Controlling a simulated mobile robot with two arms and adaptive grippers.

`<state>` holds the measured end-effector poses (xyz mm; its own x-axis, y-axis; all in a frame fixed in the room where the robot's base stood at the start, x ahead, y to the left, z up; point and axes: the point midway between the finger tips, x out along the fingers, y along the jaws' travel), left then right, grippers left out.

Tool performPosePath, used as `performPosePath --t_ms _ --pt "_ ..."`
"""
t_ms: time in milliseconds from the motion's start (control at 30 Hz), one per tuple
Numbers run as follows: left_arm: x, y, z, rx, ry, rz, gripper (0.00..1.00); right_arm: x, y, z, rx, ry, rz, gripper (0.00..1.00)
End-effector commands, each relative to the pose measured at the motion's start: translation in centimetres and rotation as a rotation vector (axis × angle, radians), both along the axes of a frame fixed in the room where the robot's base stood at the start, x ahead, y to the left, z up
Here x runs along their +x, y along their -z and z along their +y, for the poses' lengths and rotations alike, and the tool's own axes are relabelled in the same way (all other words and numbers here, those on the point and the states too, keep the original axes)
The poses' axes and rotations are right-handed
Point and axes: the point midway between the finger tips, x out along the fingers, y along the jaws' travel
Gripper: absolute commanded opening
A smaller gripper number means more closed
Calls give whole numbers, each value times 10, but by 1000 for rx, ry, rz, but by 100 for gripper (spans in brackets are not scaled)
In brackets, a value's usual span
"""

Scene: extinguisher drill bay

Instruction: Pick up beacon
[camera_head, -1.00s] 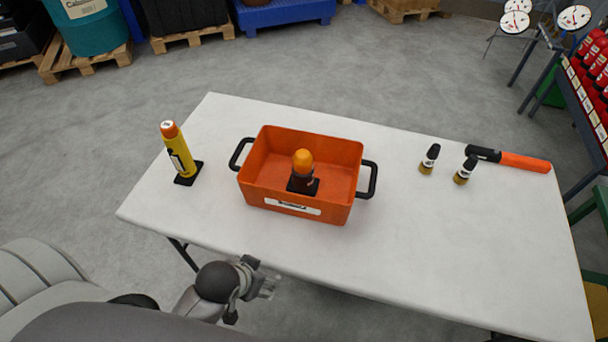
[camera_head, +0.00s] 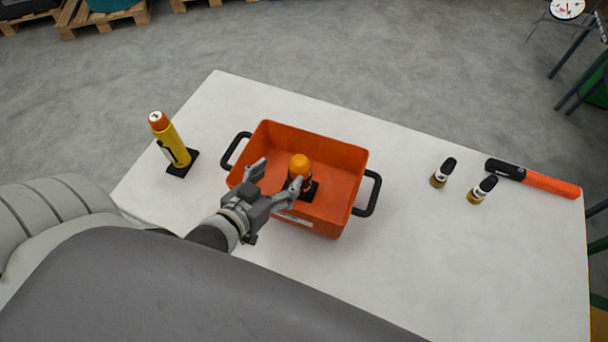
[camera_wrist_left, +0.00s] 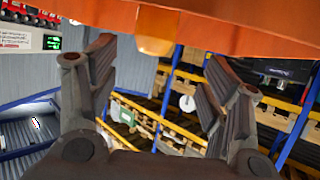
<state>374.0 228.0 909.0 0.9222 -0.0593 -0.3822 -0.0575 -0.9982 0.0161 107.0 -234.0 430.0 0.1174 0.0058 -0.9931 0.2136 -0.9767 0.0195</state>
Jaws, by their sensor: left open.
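The beacon (camera_head: 300,165), with an orange dome on a dark square base, stands upright inside the orange crate (camera_head: 345,152). My left gripper (camera_head: 277,176) is open and empty. In the head view it overlaps the near left part of the crate, just left of the beacon, with one finger partly in front of the beacon's lower part. In the left wrist view the two open fingers (camera_wrist_left: 150,75) point up toward the crate (camera_wrist_left: 230,32) and an orange-yellow part of the beacon (camera_wrist_left: 156,32). Whether a finger touches the beacon cannot be told. My right gripper is not in view.
The crate stands on a white table (camera_head: 430,270) and has black side handles. A yellow cylinder with an orange cap (camera_head: 170,138) stands at the left. Two small dark-capped bottles (camera_head: 443,172) and an orange-black baton (camera_head: 535,178) are at the right. The front right table area is clear.

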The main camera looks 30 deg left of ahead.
Motion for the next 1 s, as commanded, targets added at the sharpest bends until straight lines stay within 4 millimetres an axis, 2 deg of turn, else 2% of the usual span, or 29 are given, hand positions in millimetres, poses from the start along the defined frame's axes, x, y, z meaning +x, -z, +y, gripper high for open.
performPosePath --t_ms 100,300,467,667,833,1000 --pt "17 5 -1 2 1 -2 72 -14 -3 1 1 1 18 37" --pt "35 14 -3 2 0 0 72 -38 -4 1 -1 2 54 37" --pt "41 17 -4 1 -1 2 72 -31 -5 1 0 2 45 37" --pt "62 28 -11 0 0 0 72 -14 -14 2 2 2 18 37" --pt "79 37 -14 1 0 2 72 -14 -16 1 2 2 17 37" --pt "84 40 -14 1 0 3 72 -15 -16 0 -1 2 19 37"
